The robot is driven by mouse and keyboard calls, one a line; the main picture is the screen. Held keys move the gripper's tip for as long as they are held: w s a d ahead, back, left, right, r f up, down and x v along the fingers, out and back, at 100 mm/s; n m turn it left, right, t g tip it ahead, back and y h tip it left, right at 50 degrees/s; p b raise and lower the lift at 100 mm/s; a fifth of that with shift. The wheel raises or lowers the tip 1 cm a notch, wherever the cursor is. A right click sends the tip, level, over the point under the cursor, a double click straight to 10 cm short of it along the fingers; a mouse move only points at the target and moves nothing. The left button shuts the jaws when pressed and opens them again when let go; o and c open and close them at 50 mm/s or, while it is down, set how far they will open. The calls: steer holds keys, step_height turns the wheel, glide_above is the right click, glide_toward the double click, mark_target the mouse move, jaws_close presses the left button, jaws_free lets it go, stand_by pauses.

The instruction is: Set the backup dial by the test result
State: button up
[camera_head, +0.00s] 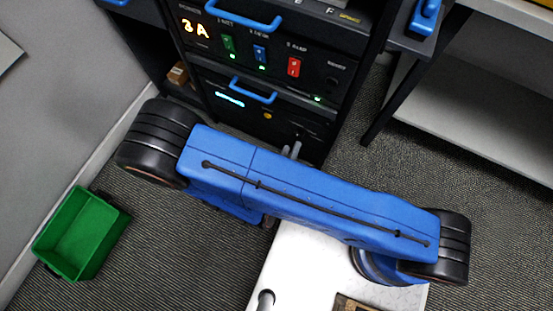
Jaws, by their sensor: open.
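A rack panel at the top carries a lit display (195,29) that seems to read "2A". To its right are a green switch (228,43), a blue switch (260,53) and a red switch (293,67). A dark knob-like part (331,82) sits at the panel's right end under a small unreadable label; it may be the backup dial, and its setting cannot be made out. My gripper (291,150) shows only as small grey finger-like tips past my blue arm, low in front of the rack. They look apart and empty. The rest of it is hidden behind the arm.
Blue handles (243,22) stick out from the rack. A green bin (84,233) stands on the carpet at left, near the grey wall. A shelf unit (470,110) is at right. Floor between rack and shelf is clear.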

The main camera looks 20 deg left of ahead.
steer(key=s, duration=1.2)
steer(key=shift+a+r, duration=0.2)
